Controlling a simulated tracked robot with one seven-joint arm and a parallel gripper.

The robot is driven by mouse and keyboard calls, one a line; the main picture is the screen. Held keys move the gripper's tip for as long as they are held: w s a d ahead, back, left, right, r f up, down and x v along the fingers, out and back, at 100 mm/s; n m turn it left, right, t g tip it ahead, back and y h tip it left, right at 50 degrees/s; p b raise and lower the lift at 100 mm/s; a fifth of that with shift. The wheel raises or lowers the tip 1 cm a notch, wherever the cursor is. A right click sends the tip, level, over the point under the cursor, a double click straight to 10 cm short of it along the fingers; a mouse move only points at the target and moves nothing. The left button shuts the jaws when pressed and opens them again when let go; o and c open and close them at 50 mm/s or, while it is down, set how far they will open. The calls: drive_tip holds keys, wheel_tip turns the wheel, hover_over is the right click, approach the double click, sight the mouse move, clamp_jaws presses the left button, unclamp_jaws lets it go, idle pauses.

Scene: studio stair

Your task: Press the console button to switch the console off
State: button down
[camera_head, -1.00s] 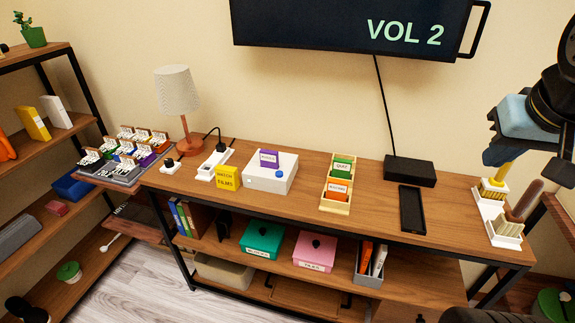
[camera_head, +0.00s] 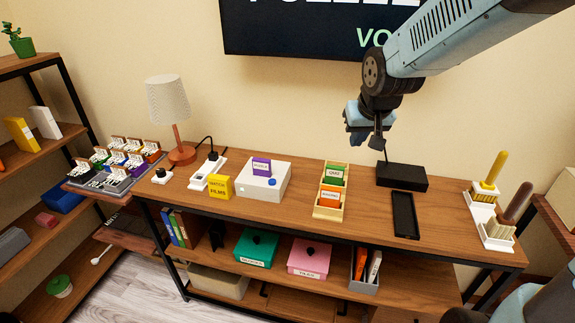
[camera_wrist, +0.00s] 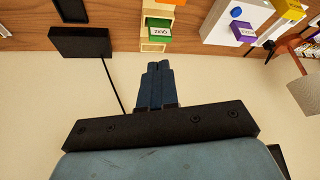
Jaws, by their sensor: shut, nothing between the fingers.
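The console is a white box (camera_head: 255,184) on the tabletop, left of centre, with a round blue button (camera_head: 272,182) on its top. A purple card (camera_head: 261,167) stands on it. In the wrist view the white console (camera_wrist: 222,22) is upside down at the upper right, its blue button (camera_wrist: 236,12) in plain sight. My gripper (camera_head: 378,146) is shut and empty. It hangs in the air above the right part of the table, near the black box, well to the right of the button. In the wrist view its shut fingers (camera_wrist: 160,70) point towards the card rack.
A wooden rack (camera_head: 319,212) with green and orange cards stands between console and black box (camera_head: 402,177). A yellow sign (camera_head: 220,187) and a power strip (camera_head: 201,180) are left of the console, beside a lamp (camera_head: 168,105). A wall screen (camera_head: 290,28) hangs above.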

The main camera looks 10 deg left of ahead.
drive_tip(key=w+a+f+y, duration=0.2)
drive_tip(key=a+f, duration=0.1)
drive_tip(key=a, duration=0.3)
drive_tip(key=w+a+f+y, duration=0.1)
drive_tip(key=w+a+f, duration=0.25)
drive_tip(key=a, duration=0.25)
drive_tip(key=g+y, duration=0.1)
drive_tip(key=y, duration=0.2)
hover_over(275, 182)
wheel_tip(275, 182, down, 2)
drive_tip(key=shift+f, duration=0.1)
drive_tip(key=shift+f, duration=4.35)
drive_tip(key=shift+f, duration=0.4)
